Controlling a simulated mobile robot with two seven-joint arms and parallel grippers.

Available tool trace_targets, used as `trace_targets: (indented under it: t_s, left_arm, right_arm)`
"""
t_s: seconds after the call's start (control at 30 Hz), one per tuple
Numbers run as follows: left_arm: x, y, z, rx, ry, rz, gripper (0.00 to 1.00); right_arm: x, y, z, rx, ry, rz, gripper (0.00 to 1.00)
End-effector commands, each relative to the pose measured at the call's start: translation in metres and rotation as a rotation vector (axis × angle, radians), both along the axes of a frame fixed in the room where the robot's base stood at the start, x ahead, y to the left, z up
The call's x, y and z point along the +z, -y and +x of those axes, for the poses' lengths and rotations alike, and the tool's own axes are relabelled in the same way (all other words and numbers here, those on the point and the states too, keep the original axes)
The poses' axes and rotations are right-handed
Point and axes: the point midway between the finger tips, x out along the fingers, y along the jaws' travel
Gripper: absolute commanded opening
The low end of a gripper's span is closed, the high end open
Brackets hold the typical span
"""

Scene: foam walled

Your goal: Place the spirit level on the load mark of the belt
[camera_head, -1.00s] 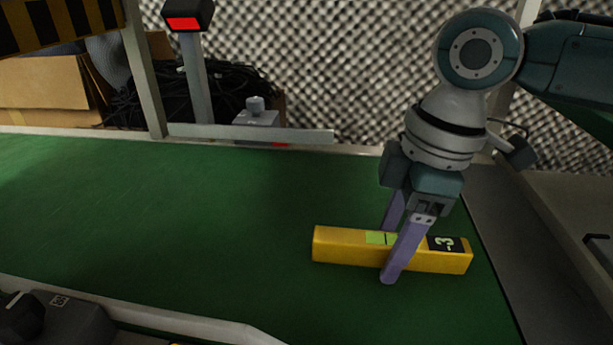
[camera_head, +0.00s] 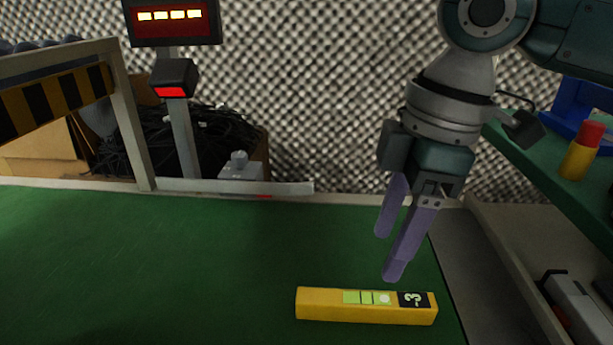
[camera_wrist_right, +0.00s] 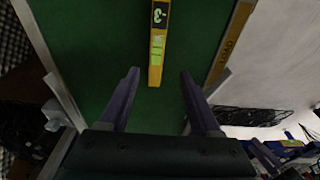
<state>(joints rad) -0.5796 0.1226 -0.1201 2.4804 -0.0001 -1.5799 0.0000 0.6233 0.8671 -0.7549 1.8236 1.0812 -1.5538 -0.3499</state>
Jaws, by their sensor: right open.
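The yellow spirit level (camera_head: 366,314) lies flat on the green belt (camera_head: 150,260), at its right end in the head view. It has light green windows and a dark label with a 3. My right gripper (camera_head: 388,256) is open and empty above and behind the level, fingers pointing down. In the right wrist view, the level (camera_wrist_right: 156,45) lies ahead of the open gripper (camera_wrist_right: 158,74), roughly in line with the gap between its fingers. An orange strip lettered LOAD (camera_wrist_right: 231,42) runs along the belt's edge in that view. My left gripper is out of view.
A post with a red-lit box (camera_head: 174,78) and a sign with yellow lights (camera_head: 172,18) stand behind the belt. A striped barrier (camera_head: 60,98) is at left. A green shelf (camera_head: 550,165) with a red-and-yellow item (camera_head: 581,150) stands at right. The belt's middle is clear.

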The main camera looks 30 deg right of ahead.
Motion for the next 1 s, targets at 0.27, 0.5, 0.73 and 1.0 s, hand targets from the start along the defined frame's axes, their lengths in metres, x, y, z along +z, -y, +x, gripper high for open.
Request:
trace_targets:
  t_s: [0.27, 0.5, 0.73, 1.0]
  left_arm:
    - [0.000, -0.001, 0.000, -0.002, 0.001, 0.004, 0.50]
    - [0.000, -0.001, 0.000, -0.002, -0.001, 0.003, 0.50]
    - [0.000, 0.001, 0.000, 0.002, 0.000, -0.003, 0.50]
    - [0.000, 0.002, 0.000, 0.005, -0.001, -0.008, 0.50]
  right_arm:
    - [-0.043, -0.091, -0.057, -0.112, 0.081, 0.147, 0.64]
    - [-0.050, -0.082, -0.108, -0.565, 0.136, 0.171, 0.64]
    - [-0.052, -0.042, -0.145, -0.840, 0.145, 0.077, 0.64]
    - [-0.052, -0.038, -0.148, -0.862, 0.148, 0.063, 0.64]
